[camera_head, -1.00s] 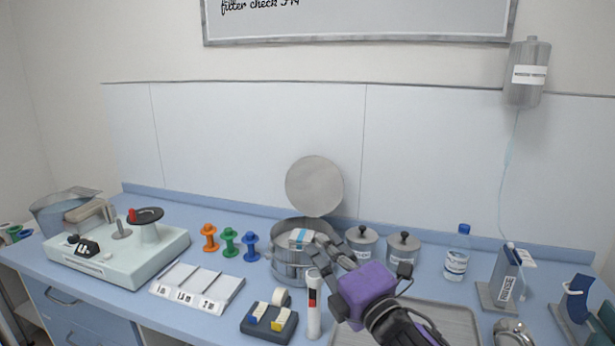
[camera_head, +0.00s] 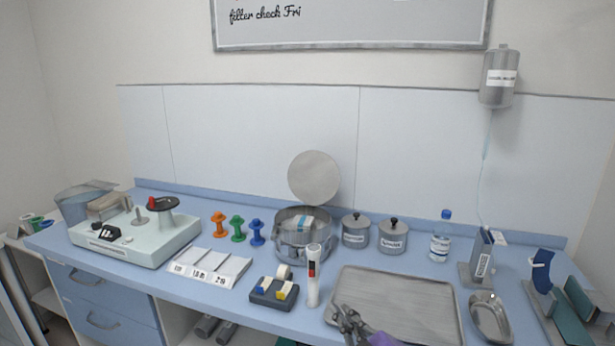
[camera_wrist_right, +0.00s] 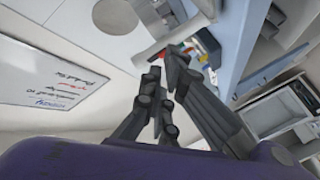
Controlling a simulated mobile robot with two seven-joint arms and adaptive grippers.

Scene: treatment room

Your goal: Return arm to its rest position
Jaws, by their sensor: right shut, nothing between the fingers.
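My right gripper (camera_head: 349,318) is low at the front edge of the counter, over the near left corner of the metal tray (camera_head: 440,300). Its fingers are together with nothing between them; the fingers (camera_wrist_right: 165,80) also show in the right wrist view. A white tube with a red and dark band (camera_head: 313,275) stands upright just left of the gripper, apart from it. The round metal drum (camera_head: 290,246) stands behind, its lid (camera_head: 314,178) raised, with a blue-and-white packet (camera_head: 303,224) inside. My left gripper is not in view.
Two lidded metal jars (camera_head: 392,236), a bottle (camera_head: 440,246) and a kidney dish (camera_head: 491,318) stand to the right. A dark block with tape (camera_head: 272,293), a white sorting tray (camera_head: 209,268), coloured spools (camera_head: 237,229) and a pale machine (camera_head: 135,243) stand to the left.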

